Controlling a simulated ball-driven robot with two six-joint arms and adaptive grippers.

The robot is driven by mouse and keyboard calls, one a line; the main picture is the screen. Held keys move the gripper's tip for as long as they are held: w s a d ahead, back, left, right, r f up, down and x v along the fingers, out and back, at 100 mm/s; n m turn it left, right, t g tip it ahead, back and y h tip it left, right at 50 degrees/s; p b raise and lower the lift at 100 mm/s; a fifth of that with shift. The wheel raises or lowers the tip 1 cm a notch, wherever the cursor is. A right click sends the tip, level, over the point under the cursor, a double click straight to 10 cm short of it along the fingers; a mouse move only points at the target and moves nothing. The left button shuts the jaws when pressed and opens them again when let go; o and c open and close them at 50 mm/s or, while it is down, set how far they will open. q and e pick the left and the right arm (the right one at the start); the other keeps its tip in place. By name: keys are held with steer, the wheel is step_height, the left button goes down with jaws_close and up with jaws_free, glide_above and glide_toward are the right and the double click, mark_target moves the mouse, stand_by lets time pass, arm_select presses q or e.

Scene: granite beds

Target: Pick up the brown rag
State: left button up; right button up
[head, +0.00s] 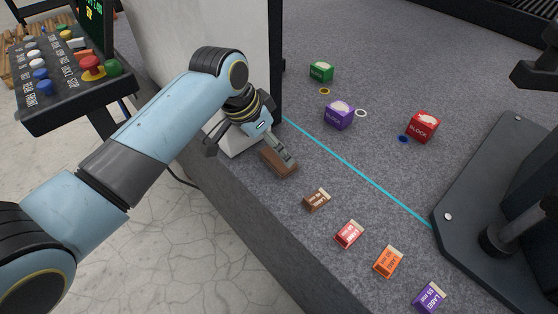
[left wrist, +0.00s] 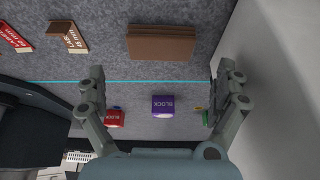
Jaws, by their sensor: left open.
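The brown rag (head: 278,163) looks like a flat, folded brown slab on the grey granite bed. It lies near the bed's front edge, at the far end of a row of small labelled blocks. In the left wrist view the rag (left wrist: 161,43) lies crosswise near the top, beyond the fingertips. My left gripper (head: 248,150) is open and empty, close to the rag; one finger covers part of it in the head view. In the left wrist view the open fingers (left wrist: 160,75) stand wide apart, with the rag outside them. My right gripper is not in view.
Labelled blocks in brown (head: 316,200), red (head: 348,234), orange (head: 388,261) and purple (head: 429,297) line the front edge. Beyond the cyan line (head: 360,178) stand green (head: 321,71), purple (head: 339,115) and red (head: 424,126) blocks. A pale upright housing (head: 190,45) stands close behind my gripper.

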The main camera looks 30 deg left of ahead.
mark_target(277, 158)
arm_select(q)
steer(key=b+x, duration=0.1)
steer(key=x, duration=0.5)
steer(key=shift+r, duration=0.1)
steer(key=shift+c, duration=0.4)
steer(key=c, duration=0.7)
